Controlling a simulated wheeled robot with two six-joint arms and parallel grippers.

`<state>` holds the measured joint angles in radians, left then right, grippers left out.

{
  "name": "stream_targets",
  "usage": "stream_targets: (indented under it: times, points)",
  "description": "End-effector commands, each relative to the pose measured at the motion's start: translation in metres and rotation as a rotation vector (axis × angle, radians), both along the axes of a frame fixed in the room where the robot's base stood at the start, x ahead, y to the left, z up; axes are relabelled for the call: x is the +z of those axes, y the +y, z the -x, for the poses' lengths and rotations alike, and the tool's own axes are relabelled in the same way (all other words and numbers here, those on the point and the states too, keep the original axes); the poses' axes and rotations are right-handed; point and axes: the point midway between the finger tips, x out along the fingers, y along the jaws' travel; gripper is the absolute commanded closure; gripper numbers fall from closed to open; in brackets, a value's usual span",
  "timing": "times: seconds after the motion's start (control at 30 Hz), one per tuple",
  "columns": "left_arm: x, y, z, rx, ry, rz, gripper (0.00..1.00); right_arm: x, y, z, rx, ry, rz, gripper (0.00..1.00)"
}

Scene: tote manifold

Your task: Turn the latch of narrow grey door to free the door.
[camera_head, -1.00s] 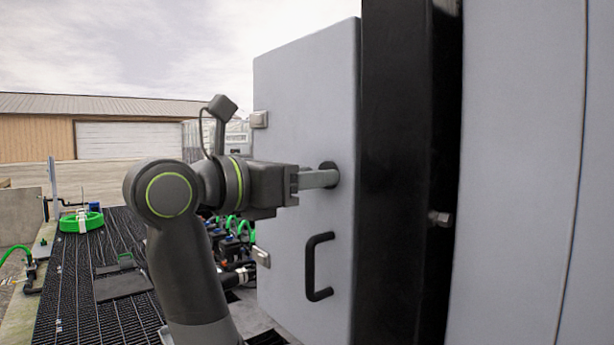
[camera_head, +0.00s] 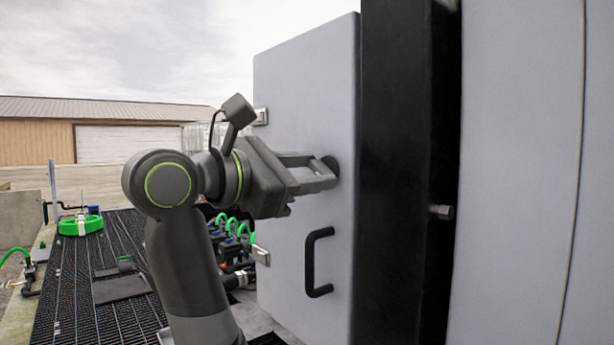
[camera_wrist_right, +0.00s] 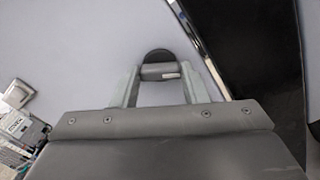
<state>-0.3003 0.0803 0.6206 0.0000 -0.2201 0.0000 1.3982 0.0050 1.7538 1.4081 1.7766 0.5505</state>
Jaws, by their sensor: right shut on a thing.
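The narrow grey door (camera_head: 300,110) stands at the middle of the head view and looks closed against the black frame (camera_head: 400,130). Its latch (camera_head: 331,163) is a dark round base with a short grip, near the door's right edge. In the right wrist view the latch (camera_wrist_right: 158,71) sits between both fingers. My right gripper (camera_head: 322,173) is shut on the latch and is rolled at a slant. The fingers (camera_wrist_right: 160,82) cover part of the latch in the head view. My left gripper is not in view.
A black pull handle (camera_head: 312,262) is on the door below the latch. Metal hinges (camera_head: 260,117) are on its left edge. Green hoses and pipes (camera_head: 232,228) lie below left.

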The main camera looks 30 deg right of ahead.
Motion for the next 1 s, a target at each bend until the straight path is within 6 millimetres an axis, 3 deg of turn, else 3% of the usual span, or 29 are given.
stream_targets:
  times: [1.0]
  points:
    - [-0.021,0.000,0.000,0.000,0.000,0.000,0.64,-0.001,0.000,0.001,0.000,-0.896,-0.071,0.83]
